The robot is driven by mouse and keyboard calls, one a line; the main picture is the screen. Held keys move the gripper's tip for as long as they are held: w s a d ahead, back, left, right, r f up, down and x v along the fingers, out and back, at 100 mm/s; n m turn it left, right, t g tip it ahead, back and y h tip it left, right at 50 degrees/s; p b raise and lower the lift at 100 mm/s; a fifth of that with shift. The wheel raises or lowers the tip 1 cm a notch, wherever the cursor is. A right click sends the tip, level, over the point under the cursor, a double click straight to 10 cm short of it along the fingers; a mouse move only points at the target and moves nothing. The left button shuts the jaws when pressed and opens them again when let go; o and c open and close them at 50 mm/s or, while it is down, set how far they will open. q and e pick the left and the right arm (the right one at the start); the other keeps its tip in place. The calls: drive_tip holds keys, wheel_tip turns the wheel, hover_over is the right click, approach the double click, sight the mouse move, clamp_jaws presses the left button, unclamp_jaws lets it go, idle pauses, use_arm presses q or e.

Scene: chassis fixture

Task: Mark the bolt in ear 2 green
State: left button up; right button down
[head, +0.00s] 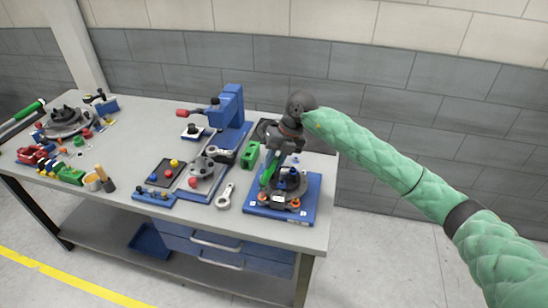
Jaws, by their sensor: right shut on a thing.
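My right gripper (276,155) reaches in from the right on a green-sleeved arm. It points down over the chassis fixture and is shut on a slim green marker (268,175), which slants down toward the part. The fixture is a blue base plate (309,206) carrying a dark round part (272,190). Orange-ringed bolts (295,203) sit near the part's front edge, and dark blue pieces stand near its middle. I cannot read which ear is ear 2, nor tell whether the marker tip touches a bolt. My left gripper is not in view.
A green block (250,154) stands just left of the fixture. Tools crowd the far left end. The bench top (145,118) is clear at the back left.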

drive_tip(key=shift+f, duration=0.5)
drive_tip(key=shift+b, duration=0.35)
idle(0.4)
drive_tip(key=shift+b, duration=0.3)
drive_tip(key=shift+f+b, duration=0.5)
drive_tip(key=shift+f, duration=0.1)
idle(0.8)
drive_tip(key=shift+s+d+b, duration=0.15)
drive_tip(key=shift+d+b, duration=0.15)
drive_tip(key=shift+d, duration=0.2)
idle(0.4)
drive_tip(key=shift+a+f+b, duration=0.1)
drive_tip(key=shift+a+b, duration=0.25)
drive_tip(key=shift+a, duration=0.15)
idle(0.5)
idle(0.3)
drive_tip(key=shift+r+p, duration=0.55)
drive_tip(key=shift+r, duration=2.5)
